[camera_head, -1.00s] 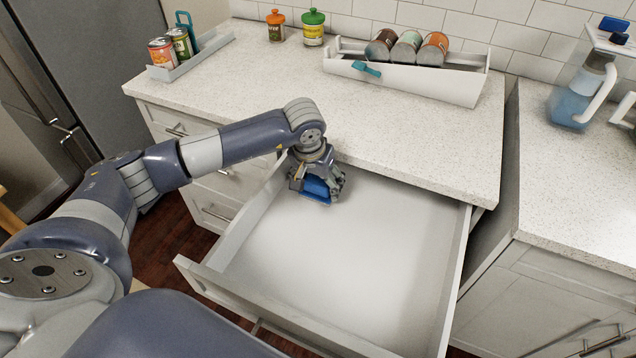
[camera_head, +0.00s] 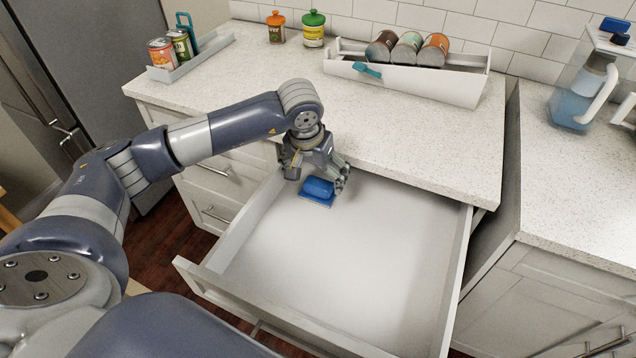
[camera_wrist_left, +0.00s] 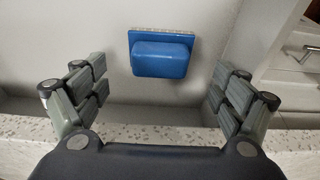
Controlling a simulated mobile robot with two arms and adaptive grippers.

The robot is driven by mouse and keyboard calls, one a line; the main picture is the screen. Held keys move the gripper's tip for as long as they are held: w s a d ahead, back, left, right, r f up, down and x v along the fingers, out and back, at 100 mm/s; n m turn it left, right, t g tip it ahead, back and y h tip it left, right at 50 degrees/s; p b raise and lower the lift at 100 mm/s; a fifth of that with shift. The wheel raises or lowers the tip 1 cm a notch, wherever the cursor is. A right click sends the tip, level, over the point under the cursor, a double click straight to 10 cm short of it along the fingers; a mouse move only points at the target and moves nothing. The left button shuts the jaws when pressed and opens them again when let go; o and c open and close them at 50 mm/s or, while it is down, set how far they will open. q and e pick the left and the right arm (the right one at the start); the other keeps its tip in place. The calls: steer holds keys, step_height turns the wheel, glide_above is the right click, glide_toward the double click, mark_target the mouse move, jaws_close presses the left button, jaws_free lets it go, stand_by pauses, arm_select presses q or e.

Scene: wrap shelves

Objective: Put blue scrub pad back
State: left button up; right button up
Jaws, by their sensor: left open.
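The blue scrub pad (camera_head: 318,189) lies in the open drawer (camera_head: 345,262), near its back left corner. It also shows in the left wrist view (camera_wrist_left: 160,55), lying between and beyond the fingers. My left gripper (camera_head: 318,176) is just above and behind the pad, at the drawer's back edge under the counter's front. In the left wrist view its fingers (camera_wrist_left: 158,95) are spread wide with nothing between them, apart from the pad. My right gripper is not in view.
The rest of the drawer is empty. The counter (camera_head: 400,130) overhangs the drawer's back. On it stand a white rack (camera_head: 425,84) with several cans, two spice jars (camera_head: 313,28) and a tray (camera_head: 196,60) with cans. A blue pitcher (camera_head: 583,92) stands on the right counter.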

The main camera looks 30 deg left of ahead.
arm_select(q)
steer(key=v, duration=0.7)
steer(key=shift+r+b, duration=0.25)
steer(key=shift+b, duration=0.1)
steer(key=shift+s, duration=0.1)
